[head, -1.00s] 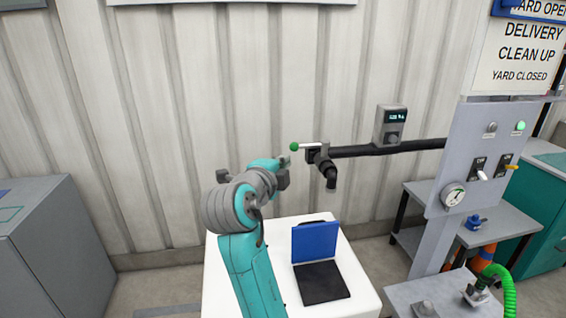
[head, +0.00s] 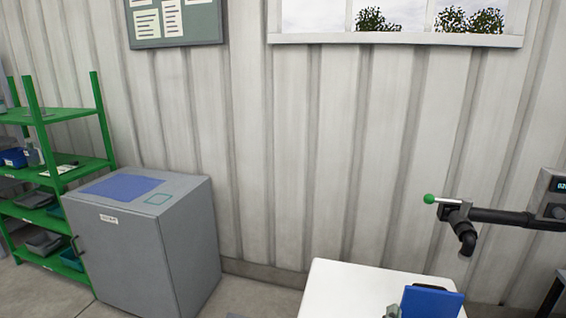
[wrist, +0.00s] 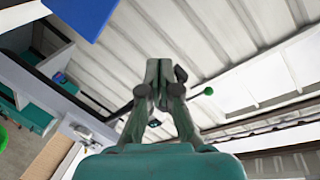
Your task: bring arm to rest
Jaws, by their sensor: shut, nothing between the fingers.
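My gripper (wrist: 158,85) shows in the wrist view, its two dark green-grey fingers together and nothing between them. It is in free air, with the pale ribbed wall behind it. In the head view now, the gripper cannot be made out and most of the arm is out of the picture. A small grey part at the bottom edge may belong to my arm.
A white table (head: 335,290) with a blue panel (head: 432,302) stands at the bottom right. The pipe valve with a green-knobbed handle (head: 429,198) is on the right. A grey cabinet (head: 150,250) and green shelf (head: 65,170) stand left. Floor between cabinet and table looks clear.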

